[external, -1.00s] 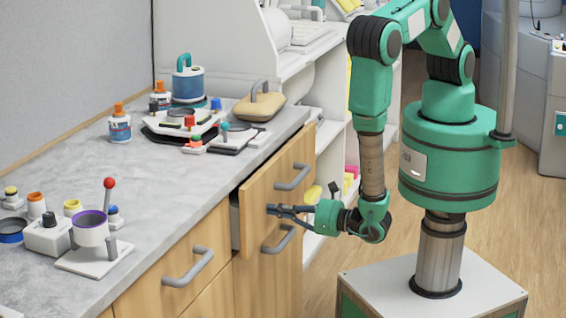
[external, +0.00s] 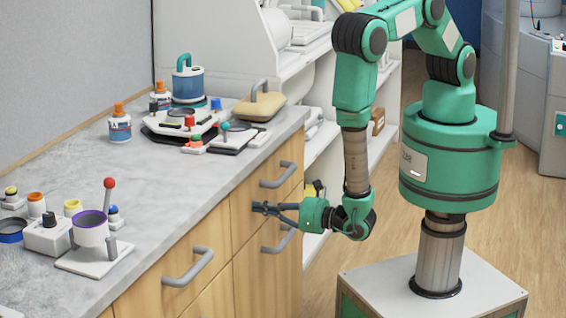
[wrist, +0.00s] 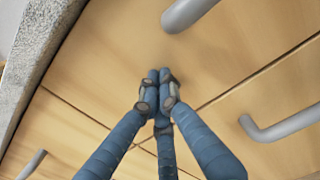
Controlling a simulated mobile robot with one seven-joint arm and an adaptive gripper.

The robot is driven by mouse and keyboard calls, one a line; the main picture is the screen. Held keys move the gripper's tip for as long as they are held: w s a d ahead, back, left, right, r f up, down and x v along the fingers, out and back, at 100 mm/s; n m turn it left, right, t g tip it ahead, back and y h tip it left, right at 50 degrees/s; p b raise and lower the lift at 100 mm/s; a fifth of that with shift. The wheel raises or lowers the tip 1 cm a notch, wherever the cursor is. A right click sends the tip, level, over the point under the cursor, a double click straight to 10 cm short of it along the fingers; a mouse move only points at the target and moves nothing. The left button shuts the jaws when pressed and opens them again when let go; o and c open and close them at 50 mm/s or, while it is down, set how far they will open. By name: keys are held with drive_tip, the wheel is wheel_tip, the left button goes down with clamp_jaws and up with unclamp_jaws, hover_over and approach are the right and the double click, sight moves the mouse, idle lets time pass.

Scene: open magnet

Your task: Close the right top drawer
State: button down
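The right top drawer (external: 265,192) is a light wooden front with a grey curved handle (external: 279,175), under the countertop's right end. Its front looks flush with the cabinet in the external view. In the wrist view, the drawer front (wrist: 115,65) fills the area around my fingers, with its handle (wrist: 190,10) at the top. My gripper (external: 258,208) is shut, its blue-grey fingertips together and holding nothing. The fingertips (wrist: 156,88) are at or very near the drawer front, below its handle; contact cannot be told.
A lower right handle (external: 279,240) and a left drawer handle (external: 188,267) stick out nearby. The grey countertop (external: 185,185) above holds bottles, a tan weight-like object (external: 260,105) and small devices. White shelves (external: 385,95) stand beyond. Wooden floor lies open between cabinet and my base.

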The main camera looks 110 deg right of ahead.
drive_tip(key=shift+r, duration=0.1)
drive_tip(key=p+v, duration=0.1)
drive_tip(key=v, duration=1.3)
idle(0.8)
drive_tip(key=s+d+r+m+g, duration=0.1)
drive_tip(key=d+r+m+g, duration=0.3)
drive_tip(key=r, duration=0.5)
drive_tip(key=s+d+r+m+g, duration=0.25)
drive_tip(key=r+m+g, duration=0.3)
drive_tip(key=r, duration=0.45)
drive_tip(key=s+d+r+m+g, duration=0.1)
drive_tip(key=d+r+m+g, duration=0.4)
drive_tip(key=r, duration=0.4)
drive_tip(key=s+a+r+m+t+y, duration=0.2)
drive_tip(key=s+r+m+y, duration=0.4)
drive_tip(key=r, duration=0.6)
drive_tip(key=s+a+r+m+t+y, duration=0.3)
drive_tip(key=s+r+m+t+y, duration=0.2)
drive_tip(key=s+r, duration=0.5)
drive_tip(key=shift+s+r+m+y, duration=0.15)
drive_tip(key=shift+r+m+y, duration=0.7)
drive_tip(key=shift+r, duration=0.75)
